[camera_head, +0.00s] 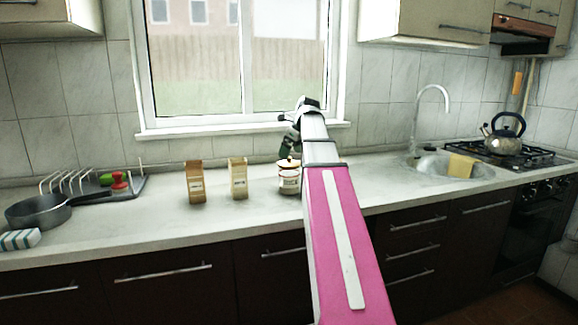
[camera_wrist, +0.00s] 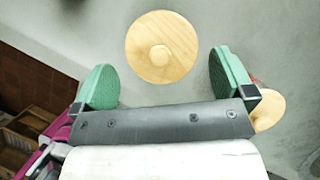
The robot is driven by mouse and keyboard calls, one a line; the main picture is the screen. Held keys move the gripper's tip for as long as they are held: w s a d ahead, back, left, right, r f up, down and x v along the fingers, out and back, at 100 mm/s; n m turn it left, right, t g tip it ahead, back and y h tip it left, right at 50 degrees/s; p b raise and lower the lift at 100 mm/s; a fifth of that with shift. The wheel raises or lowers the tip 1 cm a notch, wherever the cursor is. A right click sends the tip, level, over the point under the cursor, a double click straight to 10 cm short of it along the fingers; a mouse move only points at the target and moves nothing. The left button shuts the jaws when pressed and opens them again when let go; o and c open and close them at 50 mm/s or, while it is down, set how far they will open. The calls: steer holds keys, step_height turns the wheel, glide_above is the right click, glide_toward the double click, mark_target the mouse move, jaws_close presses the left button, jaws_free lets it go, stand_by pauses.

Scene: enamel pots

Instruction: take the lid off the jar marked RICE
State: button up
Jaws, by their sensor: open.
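A cream jar (camera_head: 289,181) with a light wooden knobbed lid stands on the counter, just left of my arm. Its label is too small to read in the head view. My gripper (camera_head: 288,148) is open above this jar, with the arm reaching over the counter. In the wrist view a round wooden lid with a central knob (camera_wrist: 161,47) lies ahead of and between the two green fingers, with clear gaps on both sides. A second wooden lid (camera_wrist: 269,109) shows partly behind the right finger, with a bit of red beside it. No marking shows there.
Two tan labelled packs (camera_head: 194,183) (camera_head: 238,178) stand left of the jar. A dark pan (camera_head: 40,211) and a dish rack (camera_head: 70,183) are at far left. The sink (camera_head: 440,165) and kettle (camera_head: 504,137) are at right. The window (camera_head: 235,60) is behind.

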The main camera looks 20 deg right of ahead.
mark_target(289, 162)
steer(key=x, duration=0.3)
steer(key=shift+f, duration=0.3)
steer(key=shift+c, duration=0.3)
steer(key=c, duration=0.5)
steer(key=shift+r, duration=0.1)
